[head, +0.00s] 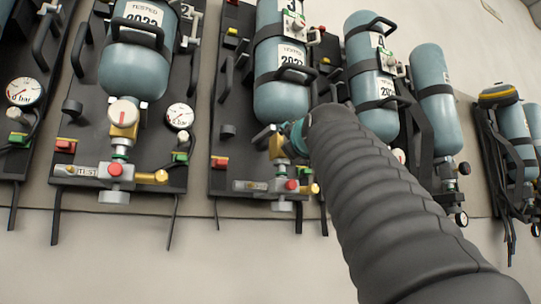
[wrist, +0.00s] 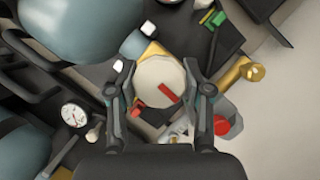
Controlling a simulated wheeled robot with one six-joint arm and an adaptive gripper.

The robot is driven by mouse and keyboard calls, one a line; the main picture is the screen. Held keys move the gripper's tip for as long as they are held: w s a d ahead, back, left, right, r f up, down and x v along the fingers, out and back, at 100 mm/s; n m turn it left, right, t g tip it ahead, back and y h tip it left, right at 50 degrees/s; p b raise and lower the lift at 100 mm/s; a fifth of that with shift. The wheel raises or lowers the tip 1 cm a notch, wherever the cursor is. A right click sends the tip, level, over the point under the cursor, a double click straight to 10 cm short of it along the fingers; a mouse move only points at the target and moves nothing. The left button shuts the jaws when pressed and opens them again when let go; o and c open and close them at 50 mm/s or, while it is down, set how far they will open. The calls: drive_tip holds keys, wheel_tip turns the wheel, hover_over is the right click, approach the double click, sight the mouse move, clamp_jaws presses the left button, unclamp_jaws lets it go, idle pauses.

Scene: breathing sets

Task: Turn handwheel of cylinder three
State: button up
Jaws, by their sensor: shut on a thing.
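Cylinder three (head: 280,100) is a blue-grey bottle strapped to a black backplate, with a "3" label (head: 292,6) near the top. Its handwheel (wrist: 153,78) is a round pale knob with a red mark, seen in the wrist view. My gripper (wrist: 160,72) is shut on this handwheel, one finger on either side of its rim. In the head view my gripper (head: 296,136) is at the valve under cylinder three, and the wheel is hidden behind it and my arm. The brass valve body (head: 276,147) shows just left of it.
The set to the left has its own cylinder (head: 135,70), handwheel (head: 124,112) and gauge (head: 180,116). Cylinder four (head: 370,75) hangs to the right, partly behind my arm. A red button (head: 291,185) and brass fitting sit below the valve. The wall below the sets is bare.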

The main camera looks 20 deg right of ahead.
drive_tip(key=shift+n, duration=0.5)
drive_tip(key=o, duration=1.2)
drive_tip(key=shift+c, duration=0.2)
drive_tip(key=shift+s, duration=0.1)
drive_tip(key=v, duration=0.7)
drive_tip(key=shift+f, duration=0.15)
drive_tip(key=shift+s, duration=0.1)
